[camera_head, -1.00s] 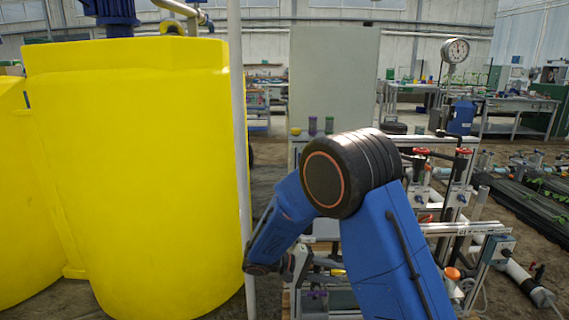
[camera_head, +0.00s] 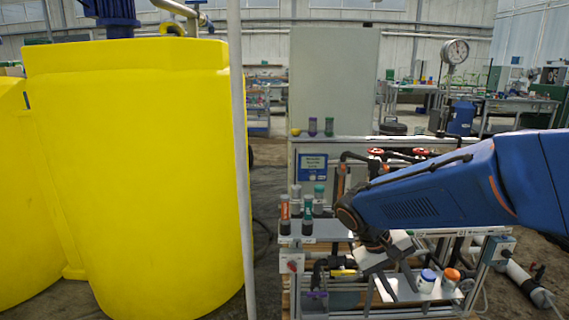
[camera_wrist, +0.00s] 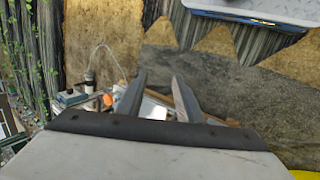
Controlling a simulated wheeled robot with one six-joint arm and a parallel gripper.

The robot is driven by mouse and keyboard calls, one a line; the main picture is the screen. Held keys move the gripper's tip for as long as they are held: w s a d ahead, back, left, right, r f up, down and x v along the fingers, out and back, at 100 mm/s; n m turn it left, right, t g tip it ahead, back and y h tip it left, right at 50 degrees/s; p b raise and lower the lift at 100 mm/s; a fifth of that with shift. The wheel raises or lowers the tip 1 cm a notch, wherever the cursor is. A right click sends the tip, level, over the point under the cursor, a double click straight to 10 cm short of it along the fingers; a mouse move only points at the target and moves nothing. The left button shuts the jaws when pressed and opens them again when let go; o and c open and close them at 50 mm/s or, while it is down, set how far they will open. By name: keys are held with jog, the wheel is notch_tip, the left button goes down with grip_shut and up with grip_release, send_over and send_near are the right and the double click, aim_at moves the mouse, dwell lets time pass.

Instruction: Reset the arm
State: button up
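My gripper (camera_head: 400,284) hangs from my blue arm over the front of the skid in the head view. In the wrist view its two fingers (camera_wrist: 159,90) stand apart with nothing between them, so it is open and empty. The fingers point down towards the skid's lower shelf, left of a white jar with a blue lid (camera_head: 427,281) and a jar with an orange lid (camera_head: 450,278). Whether the fingers touch anything below is not clear.
A large yellow tank (camera_head: 140,170) and a pale upright pipe (camera_head: 241,170) stand at the left. Red valve handles (camera_head: 376,152) sit behind my arm. Several bottles (camera_head: 308,205) stand on the skid's left. A pressure gauge (camera_head: 455,51) rises at the back right.

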jog(key=s+r+t+y, duration=0.4)
jog(key=s+t+y, duration=0.1)
jog(key=s, duration=1)
jog(key=shift+d+m+t+y, duration=0.2)
jog(key=shift+m+t+y, duration=0.1)
jog(key=shift+t+y, duration=0.15)
jog(key=shift+r, duration=0.1)
jog(key=shift+c, duration=0.6)
